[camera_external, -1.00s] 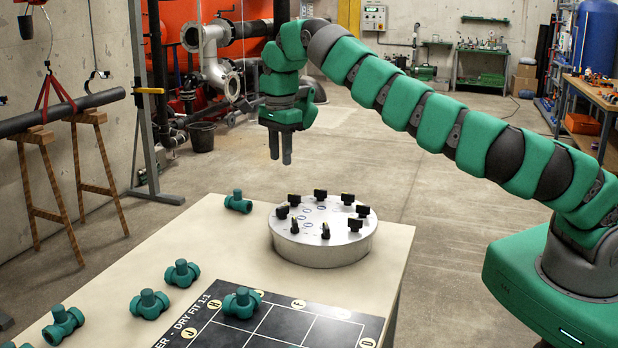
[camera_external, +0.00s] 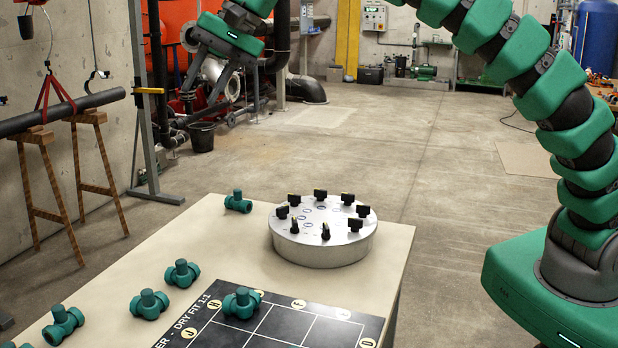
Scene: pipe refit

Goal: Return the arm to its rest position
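My gripper (camera_external: 200,97) is at the upper left of the external view, high above the far side of the table and well clear of it. Its two dark fingers point down and to the left. They stand apart with nothing between them, so the gripper is open and empty. My green arm arches up from its base at the right. The top of the arch is cut off by the upper picture edge.
A round silver turntable (camera_external: 322,252) with black knobs stands on the pale table (camera_external: 235,262). Green pipe fittings (camera_external: 182,273) lie around it, one on the black dry-fit board (camera_external: 285,322). Pipework (camera_external: 212,70) is behind my gripper. A pipe on trestles (camera_external: 62,112) stands left.

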